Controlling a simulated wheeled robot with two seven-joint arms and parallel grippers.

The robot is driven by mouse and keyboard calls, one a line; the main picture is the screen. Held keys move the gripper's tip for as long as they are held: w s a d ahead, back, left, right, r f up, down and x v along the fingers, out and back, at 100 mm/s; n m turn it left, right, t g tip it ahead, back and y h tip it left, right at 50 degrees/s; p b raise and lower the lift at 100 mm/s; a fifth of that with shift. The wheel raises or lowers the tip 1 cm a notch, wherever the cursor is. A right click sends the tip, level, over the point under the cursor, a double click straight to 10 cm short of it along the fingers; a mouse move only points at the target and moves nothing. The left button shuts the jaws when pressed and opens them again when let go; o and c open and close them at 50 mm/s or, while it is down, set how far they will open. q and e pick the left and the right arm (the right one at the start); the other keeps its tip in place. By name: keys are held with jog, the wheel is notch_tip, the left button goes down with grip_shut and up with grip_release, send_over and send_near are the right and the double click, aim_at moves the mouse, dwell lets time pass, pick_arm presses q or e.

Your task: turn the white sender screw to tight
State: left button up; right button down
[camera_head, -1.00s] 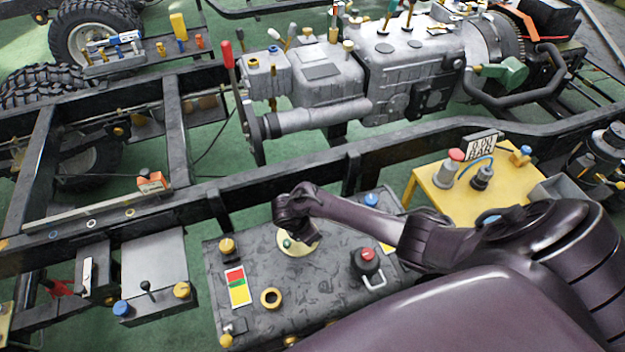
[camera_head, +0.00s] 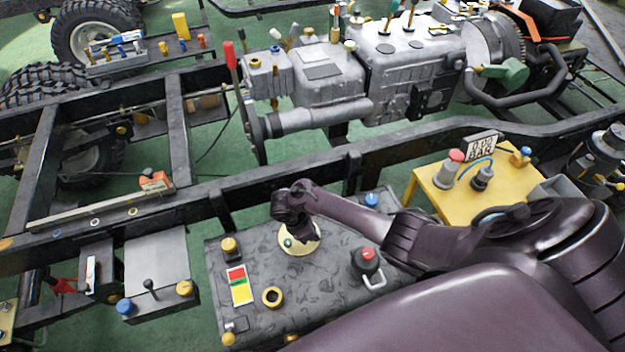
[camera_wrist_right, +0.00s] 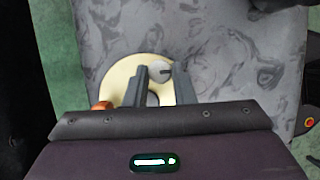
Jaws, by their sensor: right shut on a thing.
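The cream round plate (camera_head: 304,241) lies on top of the dark grey mottled tank (camera_head: 330,262). It also shows in the right wrist view (camera_wrist_right: 121,79). The white sender screw (camera_wrist_right: 159,70) is a small pale round head with a dark mark, standing over the plate. My right gripper (camera_wrist_right: 161,76) points down at the plate, with one finger on each side of the screw, closed on it. In the head view my right wrist hides the screw and most of the fingers. My left gripper is not in view.
The tank top also carries a yellow cap (camera_head: 229,245), a red-and-yellow label (camera_head: 239,285), a brass ring (camera_head: 272,297) and a red-topped knob (camera_head: 368,257). The black frame rail (camera_head: 270,182) runs behind. A yellow table (camera_head: 430,188) with fittings stands right.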

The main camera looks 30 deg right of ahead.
jog(key=c, duration=1.2)
grip_release()
jog(key=p+v, duration=0.1)
jog(key=v, duration=0.6)
jog(key=shift+r, duration=0.35)
jog(key=shift+a, duration=0.15)
